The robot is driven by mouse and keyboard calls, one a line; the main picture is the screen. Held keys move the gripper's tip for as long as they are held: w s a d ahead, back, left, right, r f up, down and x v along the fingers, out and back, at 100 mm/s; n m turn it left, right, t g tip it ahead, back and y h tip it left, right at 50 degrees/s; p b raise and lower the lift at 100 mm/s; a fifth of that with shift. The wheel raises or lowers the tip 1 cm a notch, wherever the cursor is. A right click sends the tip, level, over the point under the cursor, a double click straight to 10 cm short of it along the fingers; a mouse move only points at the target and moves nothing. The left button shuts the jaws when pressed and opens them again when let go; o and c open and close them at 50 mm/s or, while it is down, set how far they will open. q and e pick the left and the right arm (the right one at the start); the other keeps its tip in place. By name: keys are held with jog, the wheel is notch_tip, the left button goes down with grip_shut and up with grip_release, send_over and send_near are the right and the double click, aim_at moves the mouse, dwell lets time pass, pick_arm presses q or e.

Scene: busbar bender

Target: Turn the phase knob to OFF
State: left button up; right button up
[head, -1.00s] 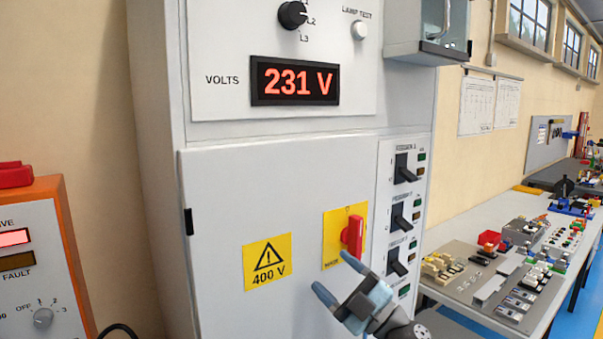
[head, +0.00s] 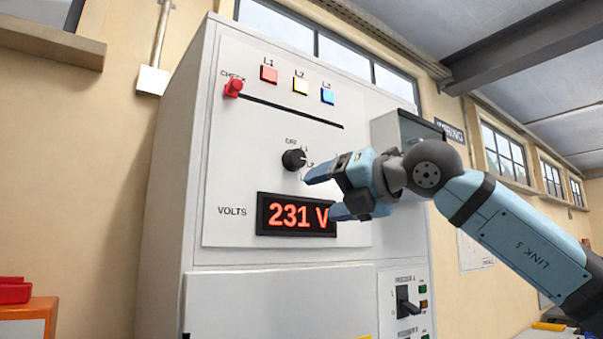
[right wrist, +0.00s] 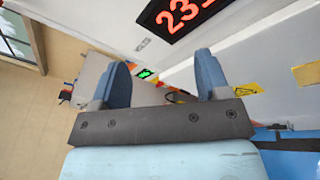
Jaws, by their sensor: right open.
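The phase knob (head: 294,159) is a round black knob on the upper panel of the grey cabinet, with OFF printed above it and L markings to its right. In the head view my right gripper (head: 319,196) is open and empty, just right of and below the knob, in front of the panel. Its fingers partly cover the L markings and the right edge of the voltmeter. It also shows in the right wrist view (right wrist: 160,82), with nothing between the fingers. The knob does not show in the right wrist view. My left gripper is not in view.
The red voltmeter display (head: 297,215) reads 231 V below the knob. Above are a red CHECK knob (head: 233,88) and red, yellow and blue lamps. A grey box (head: 405,132) juts out at the cabinet's right. Black breaker switches (head: 406,301) sit lower right.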

aim_at(299, 159)
jog(key=s+d+r+m+t+h, duration=0.1)
jog(key=s+d+r+t+h, duration=0.25)
jog(key=r, duration=0.45)
jog(key=shift+t+y, duration=0.25)
jog(key=shift+y, duration=0.2)
jog(key=p+x, duration=0.1)
jog(key=x, duration=0.3)
jog(key=p+x, duration=0.1)
jog(key=x, duration=0.3)
jog(key=p+x, duration=0.1)
jog(key=x, duration=0.3)
jog(key=shift+w+r, duration=0.25)
jog(key=shift+r, duration=0.05)
jog(key=shift+w+a+f+p, duration=0.1)
jog(key=shift+w+a+p, duration=0.3)
jog(key=shift+w, duration=0.1)
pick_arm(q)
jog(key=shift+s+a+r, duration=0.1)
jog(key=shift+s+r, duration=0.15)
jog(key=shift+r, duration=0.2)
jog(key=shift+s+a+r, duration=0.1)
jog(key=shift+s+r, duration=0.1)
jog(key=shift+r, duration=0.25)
pick_arm(e)
jog(key=c, duration=0.9)
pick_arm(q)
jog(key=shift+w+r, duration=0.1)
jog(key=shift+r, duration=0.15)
